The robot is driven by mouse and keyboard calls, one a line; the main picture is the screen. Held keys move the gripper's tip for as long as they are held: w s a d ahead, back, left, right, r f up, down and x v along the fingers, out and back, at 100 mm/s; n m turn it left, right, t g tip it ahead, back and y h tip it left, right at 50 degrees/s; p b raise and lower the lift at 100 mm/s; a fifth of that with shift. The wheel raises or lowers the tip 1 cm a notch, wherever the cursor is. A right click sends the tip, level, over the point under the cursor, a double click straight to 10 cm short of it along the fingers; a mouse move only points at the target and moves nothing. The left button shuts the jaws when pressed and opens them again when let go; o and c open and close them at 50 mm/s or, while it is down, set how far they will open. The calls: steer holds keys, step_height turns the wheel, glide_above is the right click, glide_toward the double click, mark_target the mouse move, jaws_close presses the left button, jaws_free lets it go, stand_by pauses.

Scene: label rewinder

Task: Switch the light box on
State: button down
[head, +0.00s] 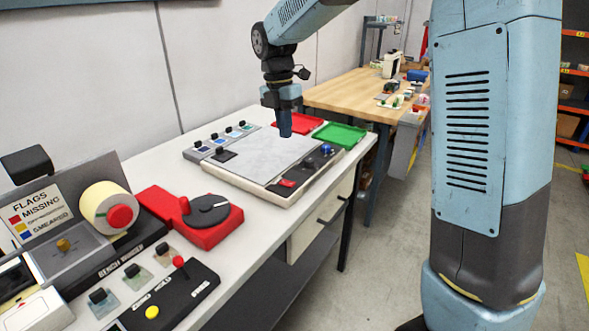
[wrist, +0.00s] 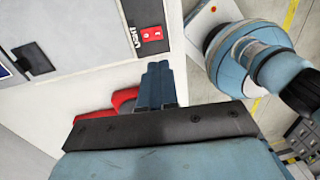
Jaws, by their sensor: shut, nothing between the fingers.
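The light box (head: 262,158) is a pale flat box with a grey-white top panel, standing on the white bench. A red rocker switch (head: 287,183) sits on the dark strip along its front edge. The switch also shows in the wrist view (wrist: 151,33), just beyond my fingertips. My gripper (head: 285,132) is shut and empty, pointing down over the far part of the light box. In the wrist view my closed fingers (wrist: 158,66) are apart from the switch. I cannot tell from the panel whether it is lit.
A blue knob (head: 326,149) and a dark knob sit on the same strip. Red (head: 297,123) and green (head: 340,134) trays lie behind. A red turntable unit (head: 200,217), the bench winder (head: 70,250) and a black control box (head: 172,293) stand nearer on the bench.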

mark_target(291, 184)
steer(key=f, duration=0.4)
steer(key=d+f, duration=0.1)
steer(key=f, duration=0.4)
steer(key=s+f, duration=0.1)
steer(key=f, duration=0.3)
steer(key=shift+d+f, duration=0.15)
steer(key=shift+f, duration=0.2)
steer(key=shift+f, duration=0.15)
steer(key=shift+w+a+r, duration=0.25)
steer(key=shift+w+a, duration=0.2)
steer(key=shift+a, duration=0.1)
stand_by(0.3)
